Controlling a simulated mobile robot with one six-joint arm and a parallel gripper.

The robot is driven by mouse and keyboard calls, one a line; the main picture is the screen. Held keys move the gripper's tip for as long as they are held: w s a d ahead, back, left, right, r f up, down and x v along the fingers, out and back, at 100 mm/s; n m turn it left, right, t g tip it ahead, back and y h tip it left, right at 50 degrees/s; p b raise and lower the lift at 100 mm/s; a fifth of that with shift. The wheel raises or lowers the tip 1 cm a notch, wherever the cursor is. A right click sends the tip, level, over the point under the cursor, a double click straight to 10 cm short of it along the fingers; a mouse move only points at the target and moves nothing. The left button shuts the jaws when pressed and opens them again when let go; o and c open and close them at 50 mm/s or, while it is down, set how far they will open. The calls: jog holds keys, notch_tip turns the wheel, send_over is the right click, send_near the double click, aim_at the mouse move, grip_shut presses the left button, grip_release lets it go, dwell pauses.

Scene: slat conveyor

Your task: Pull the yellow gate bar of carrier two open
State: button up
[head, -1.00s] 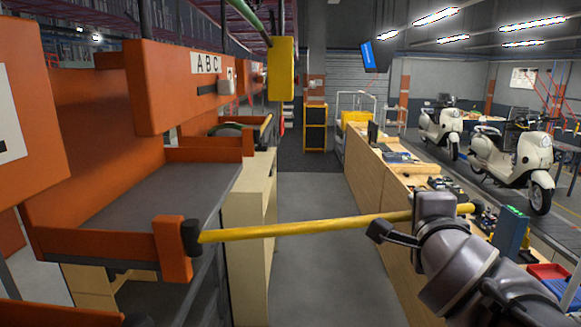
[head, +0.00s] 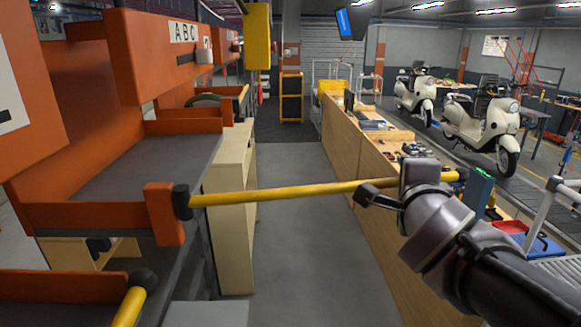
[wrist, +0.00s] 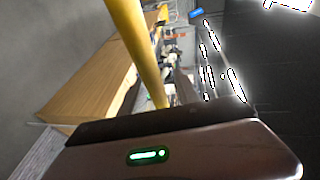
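A long yellow gate bar (head: 285,193) reaches from a dark hinge (head: 182,201) on the front corner of an orange carrier (head: 98,217) out across the aisle. Its far end (head: 454,175) sticks out beyond my gripper. My gripper (head: 420,176) is at the bar's outer part and appears shut on it; its fingertips are hidden. In the wrist view the bar (wrist: 137,50) runs down behind the dark gripper housing (wrist: 170,140). The carrier's grey deck (head: 150,165) is empty. The carrier's number is not readable.
Another yellow bar (head: 129,306) and carrier show at bottom left. A pale wooden cabinet (head: 232,200) stands beside the carrier. A long wooden bench (head: 365,160) with small items lines the right. The grey aisle floor (head: 290,250) between is clear. Scooters (head: 480,130) stand behind the bench.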

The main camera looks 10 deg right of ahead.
jog(key=shift+a, duration=0.15)
jog(key=p+v, duration=0.2)
jog(key=v, duration=1.5)
jog(key=shift+s, duration=0.15)
